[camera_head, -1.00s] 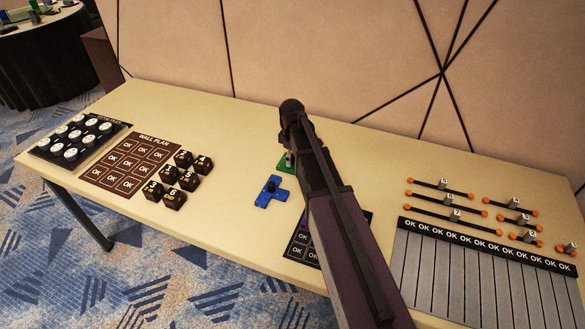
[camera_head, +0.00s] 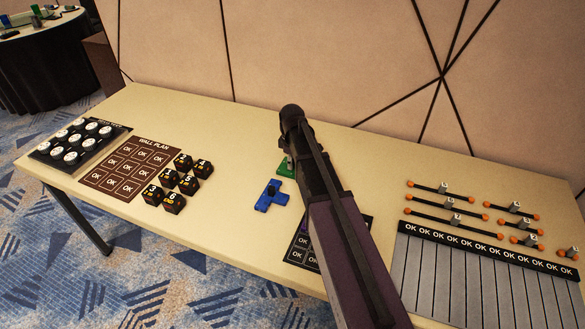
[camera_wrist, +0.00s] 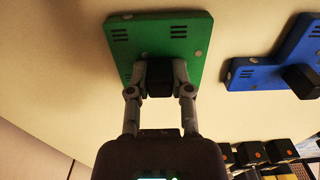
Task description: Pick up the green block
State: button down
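The green block (camera_wrist: 160,36) is a flat square plate with a black knob (camera_wrist: 160,88) on it. In the wrist view my gripper (camera_wrist: 160,74) has one finger against each side of the knob, with no clear gap. In the head view the green block (camera_head: 285,170) shows partly beside my arm; the rest is hidden behind it. Whether it touches the table cannot be told.
A blue T-shaped block (camera_head: 268,197) with a black knob lies close by on the table (camera_head: 235,130). Black numbered cubes (camera_head: 188,180) and a brown board (camera_head: 130,165) lie left; a dark board (camera_head: 302,250) is near my arm. Orange-tipped rods (camera_head: 440,188) lie right.

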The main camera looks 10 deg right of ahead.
jog(key=shift+r, duration=0.1)
dwell(0.4)
notch_tip(320, 180, up, 3)
jog(key=p, duration=0.3)
jog(key=s+d, duration=0.1)
jog(key=s, duration=0.4)
jog(key=s+d+r+p, duration=0.1)
jog(key=s+d, duration=0.1)
jog(key=s, duration=0.3)
jog(key=s+d+p, duration=0.1)
jog(key=s, duration=0.4)
jog(key=shift+s+d+r, duration=0.15)
jog(key=shift+d+r, duration=0.05)
jog(key=shift+r, duration=0.15)
jog(key=shift+r, duration=0.1)
